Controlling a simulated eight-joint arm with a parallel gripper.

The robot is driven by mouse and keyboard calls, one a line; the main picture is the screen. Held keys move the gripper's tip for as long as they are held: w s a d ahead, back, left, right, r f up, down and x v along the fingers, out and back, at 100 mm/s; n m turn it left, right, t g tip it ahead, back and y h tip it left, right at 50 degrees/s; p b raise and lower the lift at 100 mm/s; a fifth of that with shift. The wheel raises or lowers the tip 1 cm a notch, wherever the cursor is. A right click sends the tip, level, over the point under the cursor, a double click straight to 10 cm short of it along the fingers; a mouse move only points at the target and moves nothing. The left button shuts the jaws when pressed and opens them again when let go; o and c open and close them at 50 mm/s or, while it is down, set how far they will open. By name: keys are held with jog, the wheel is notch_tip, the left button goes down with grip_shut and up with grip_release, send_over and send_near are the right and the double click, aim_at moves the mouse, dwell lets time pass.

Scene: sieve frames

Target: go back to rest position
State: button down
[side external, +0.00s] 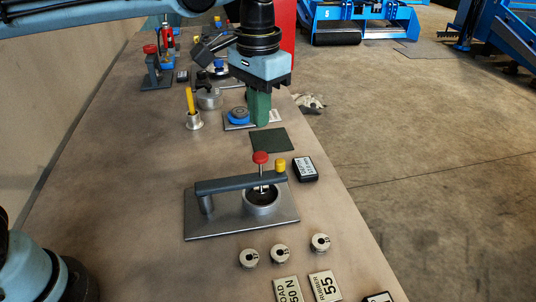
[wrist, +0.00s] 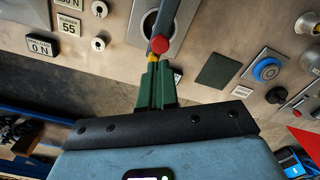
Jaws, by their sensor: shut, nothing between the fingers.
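My gripper (side external: 261,122) hangs over the bench beyond the lever fixture, its green fingers pointing down. In the wrist view my gripper (wrist: 157,68) has its two green fingers together with nothing held. The fixture's grey base plate (side external: 222,224) carries a lever arm with a red knob (side external: 260,157) and a yellow knob (side external: 280,165) over a round cup (side external: 262,205). In the wrist view the red knob (wrist: 160,44) shows beyond the fingertips, and the fingers partly hide the yellow knob. The dark green pad (side external: 270,140) lies flat between fixture and gripper.
Several small metal rings (side external: 280,254) and label blocks, including a "55" block (side external: 324,287), lie in front of the fixture. A blue round part (side external: 239,115) sits on a plate near my gripper. A yellow stick (side external: 190,100) stands in a metal holder. The bench's right side drops to the floor.

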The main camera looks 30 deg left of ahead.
jog(key=s+a+f+n+t, duration=0.1)
jog(key=s+a+f+t, duration=0.2)
jog(key=s+a, duration=0.2)
jog(key=s+a+f+n+t, duration=0.2)
jog(key=s+a, duration=0.4)
jog(key=a, duration=0.5)
jog(key=shift+s+f+t, duration=0.25)
jog(key=shift+f+t, duration=0.65)
jog(key=shift+t, duration=0.2)
